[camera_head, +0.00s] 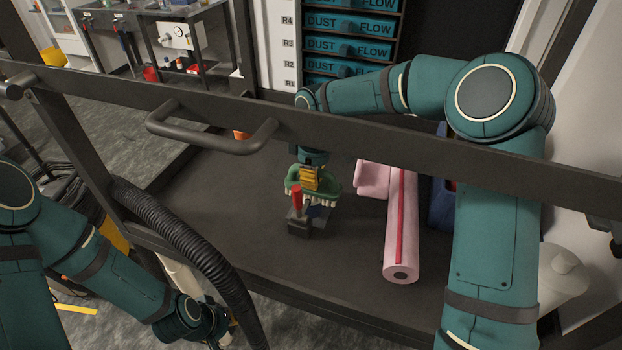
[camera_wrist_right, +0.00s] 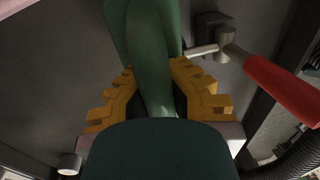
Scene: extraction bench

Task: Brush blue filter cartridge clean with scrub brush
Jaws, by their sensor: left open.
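A green scrub brush (camera_head: 327,188) with pale bristles is at the middle of the dark bench in the head view. My right gripper (camera_head: 312,180) is on it from above. In the right wrist view its yellow finger pads lie against both sides of the green brush handle (camera_wrist_right: 148,60). My left gripper (camera_head: 217,325) is low at the left, below the bench's front edge, open and partly cut off. Several blue cartridges (camera_head: 348,47) marked DUST FLOW sit in a rack at the back.
A red-handled clamp (camera_head: 297,200) stands close to the brush, also seen in the right wrist view (camera_wrist_right: 285,90). A pink roll (camera_head: 400,230) lies to the right, with a blue object (camera_head: 441,205) beyond it. A dark rail with a handle (camera_head: 212,140) crosses above the bench.

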